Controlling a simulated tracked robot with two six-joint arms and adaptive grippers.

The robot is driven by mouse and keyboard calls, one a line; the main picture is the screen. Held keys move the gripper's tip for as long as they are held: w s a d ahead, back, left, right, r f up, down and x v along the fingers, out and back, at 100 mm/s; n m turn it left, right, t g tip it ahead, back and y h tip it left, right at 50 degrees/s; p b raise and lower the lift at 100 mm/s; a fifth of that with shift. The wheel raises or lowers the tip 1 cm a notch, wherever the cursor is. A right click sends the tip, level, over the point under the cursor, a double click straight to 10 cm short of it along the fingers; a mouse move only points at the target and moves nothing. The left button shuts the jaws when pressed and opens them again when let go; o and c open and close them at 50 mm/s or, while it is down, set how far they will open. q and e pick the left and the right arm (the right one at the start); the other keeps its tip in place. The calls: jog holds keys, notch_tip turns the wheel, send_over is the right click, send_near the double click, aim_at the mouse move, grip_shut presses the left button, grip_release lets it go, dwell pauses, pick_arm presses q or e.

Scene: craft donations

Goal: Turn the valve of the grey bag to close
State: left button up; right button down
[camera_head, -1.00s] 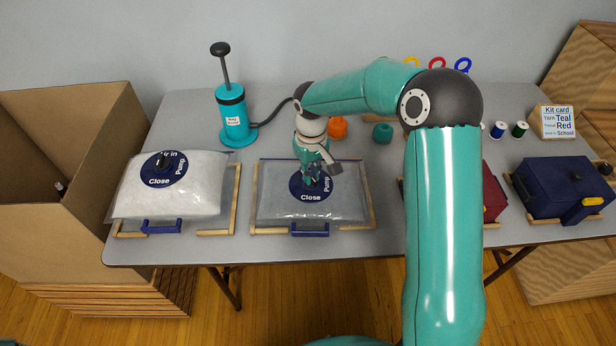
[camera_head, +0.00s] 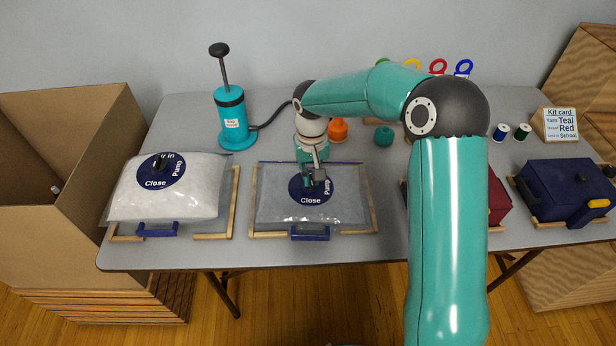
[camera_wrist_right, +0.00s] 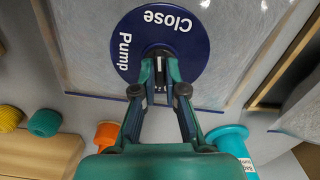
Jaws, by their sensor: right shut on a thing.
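The grey bag (camera_head: 270,208) lies flat in a wooden corner frame at the middle of the table. Its round dark blue valve plate (camera_head: 298,193) has "Close" at the front and "Pump" at the right. My right gripper (camera_head: 315,177) comes down from above, shut on the valve knob at the plate's middle. The right wrist view shows the fingers (camera_wrist_right: 160,85) together around the knob over the blue plate (camera_wrist_right: 190,50). The fingers hide most of the knob, so I cannot tell which word it points to. My left gripper is out of view.
A white bag (camera_head: 195,195) with a similar valve lies at left. A teal pump (camera_head: 232,118) with a hose stands behind. An orange spool (camera_head: 338,130) and teal yarn (camera_head: 384,136) sit behind the grey bag. A navy case (camera_head: 560,185) and kit card (camera_head: 560,123) are at right.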

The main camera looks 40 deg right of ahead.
aim_at(311, 179)
jog(key=shift+m+b, duration=0.35)
jog(key=shift+m, duration=0.55)
dwell(1.6)
dwell(0.3)
jog(key=c, duration=1.2)
grip_release()
jog(key=shift+r, duration=0.55)
notch_tip(311, 179, up, 11)
jog(key=shift+f, duration=0.1)
